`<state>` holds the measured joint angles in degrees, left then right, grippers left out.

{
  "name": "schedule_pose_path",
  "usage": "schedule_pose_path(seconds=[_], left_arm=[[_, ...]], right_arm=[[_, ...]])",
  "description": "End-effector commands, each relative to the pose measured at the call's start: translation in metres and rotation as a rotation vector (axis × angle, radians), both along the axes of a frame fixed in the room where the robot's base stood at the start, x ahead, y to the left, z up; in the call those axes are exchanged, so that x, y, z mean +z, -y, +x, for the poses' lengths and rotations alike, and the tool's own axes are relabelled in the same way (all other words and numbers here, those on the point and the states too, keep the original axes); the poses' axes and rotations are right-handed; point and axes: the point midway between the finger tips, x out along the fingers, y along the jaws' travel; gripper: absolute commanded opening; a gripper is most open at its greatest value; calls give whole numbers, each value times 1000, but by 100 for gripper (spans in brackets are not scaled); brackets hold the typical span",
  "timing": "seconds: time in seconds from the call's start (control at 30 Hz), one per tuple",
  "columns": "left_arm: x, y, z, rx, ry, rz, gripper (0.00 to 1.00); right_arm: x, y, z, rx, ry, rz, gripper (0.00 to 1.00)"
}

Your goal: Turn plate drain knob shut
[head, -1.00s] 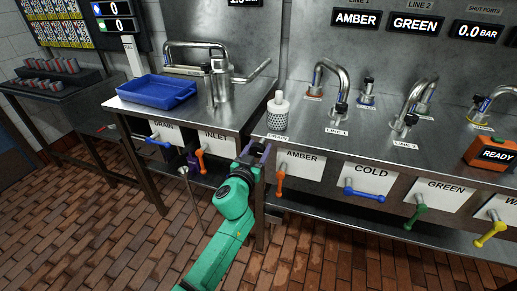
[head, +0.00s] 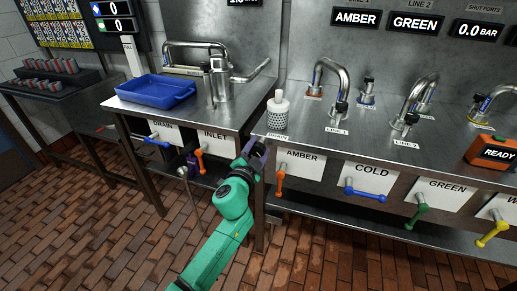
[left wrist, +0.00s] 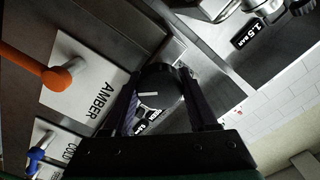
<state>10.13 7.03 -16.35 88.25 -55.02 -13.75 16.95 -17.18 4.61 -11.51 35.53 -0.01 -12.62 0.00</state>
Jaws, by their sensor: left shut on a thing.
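In the left wrist view a round black knob (left wrist: 161,84) with a short white mark on its face sits between the fingers of my left gripper (left wrist: 160,92), which is shut on it. A small plate with partly hidden print shows just below the knob. In the head view my left gripper (head: 257,152) is at the front edge of the counter, between the INLET and AMBER labels. There it hides the knob. A "DRAIN" label (head: 277,137) lies on the counter just beside it. My right gripper is not in view.
An orange INLET handle (head: 200,160) is left of the gripper and an orange AMBER handle (head: 280,181) close on its right. A blue COLD handle (head: 364,193) is further right. A perforated white canister (head: 278,112) stands on the counter behind. A blue tray (head: 156,92) is at left.

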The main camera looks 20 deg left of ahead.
Motion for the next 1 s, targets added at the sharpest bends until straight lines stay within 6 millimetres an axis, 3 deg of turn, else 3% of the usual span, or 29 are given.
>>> schedule_pose_path(seconds=[0.6, 1.0], left_arm=[[-2, 0, 0, 0, 33, 556, 3], [-3, 0, 0, -1, 45, 742, 3]], right_arm=[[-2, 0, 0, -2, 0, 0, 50], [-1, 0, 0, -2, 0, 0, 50]])
